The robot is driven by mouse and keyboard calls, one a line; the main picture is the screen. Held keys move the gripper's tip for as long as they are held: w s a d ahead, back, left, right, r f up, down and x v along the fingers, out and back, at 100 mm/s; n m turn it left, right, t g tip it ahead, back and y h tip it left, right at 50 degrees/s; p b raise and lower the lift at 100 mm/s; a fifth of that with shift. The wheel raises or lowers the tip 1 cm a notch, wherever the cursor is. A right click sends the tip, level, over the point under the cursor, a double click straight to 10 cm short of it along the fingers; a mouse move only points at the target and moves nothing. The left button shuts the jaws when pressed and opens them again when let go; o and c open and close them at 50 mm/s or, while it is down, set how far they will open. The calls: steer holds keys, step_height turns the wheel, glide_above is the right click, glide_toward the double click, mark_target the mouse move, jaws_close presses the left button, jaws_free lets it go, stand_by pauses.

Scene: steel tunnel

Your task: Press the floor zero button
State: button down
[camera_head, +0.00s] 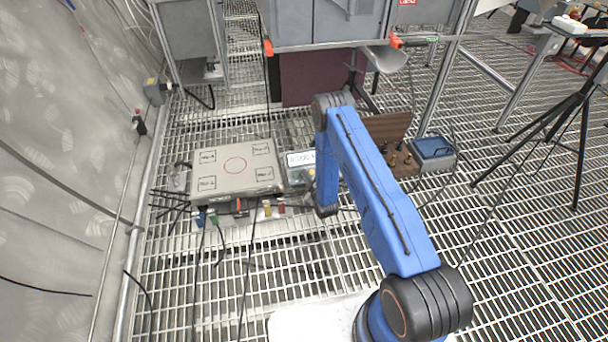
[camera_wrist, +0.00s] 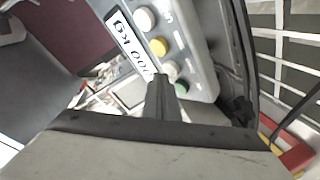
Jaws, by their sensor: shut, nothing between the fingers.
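A grey scale panel (camera_wrist: 190,40) with a row of round buttons fills the upper middle of the wrist view. The buttons include a white one (camera_wrist: 145,19), a yellow one (camera_wrist: 158,47), a pale one (camera_wrist: 172,70) and a green one (camera_wrist: 181,87). Their labels are too blurred to tell which is floor zero. A display (camera_wrist: 130,42) with digits and "kg" runs beside them. My gripper (camera_wrist: 163,82) is shut and empty, its tip in front of the panel near the pale and green buttons; contact cannot be told.
A square platform (camera_head: 235,168) with a red circle lies left of the display. A wooden block (camera_head: 392,150) with knobs and a blue box (camera_head: 433,152) stand to the right. Cables run over the grating floor. A tripod (camera_head: 575,110) stands far right.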

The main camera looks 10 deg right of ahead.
steer(key=s+r, duration=0.1)
steer(key=r, duration=0.1)
steer(key=s+r, duration=0.2)
steer(key=r, duration=0.1)
steer(key=shift+s, duration=0.2)
stand_by(0.6)
stand_by(0.6)
